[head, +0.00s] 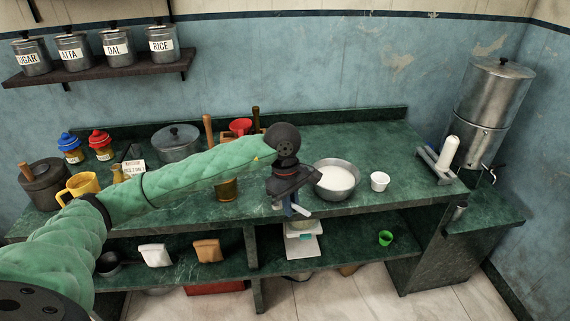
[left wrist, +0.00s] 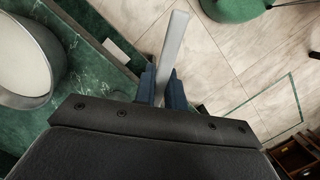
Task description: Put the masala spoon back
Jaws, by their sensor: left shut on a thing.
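My left gripper (head: 288,209) is in front of the counter's front edge, just left of the steel bowl. In the left wrist view its blue fingers (left wrist: 161,92) are shut on a thin, flat silver strip, which looks like the handle of the masala spoon (left wrist: 174,45). The strip sticks out past the fingertips over the floor. In the head view only a small pale end of it shows by the fingers (head: 301,210). The spoon's bowl end cannot be made out. My right gripper is not in view.
A steel bowl of white contents (head: 336,193) and a white cup (head: 379,181) stand on the green counter (head: 400,150). A white scale (head: 303,247) and a green cup (head: 385,238) are on the lower shelf. A pot (head: 177,146) stands at the back.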

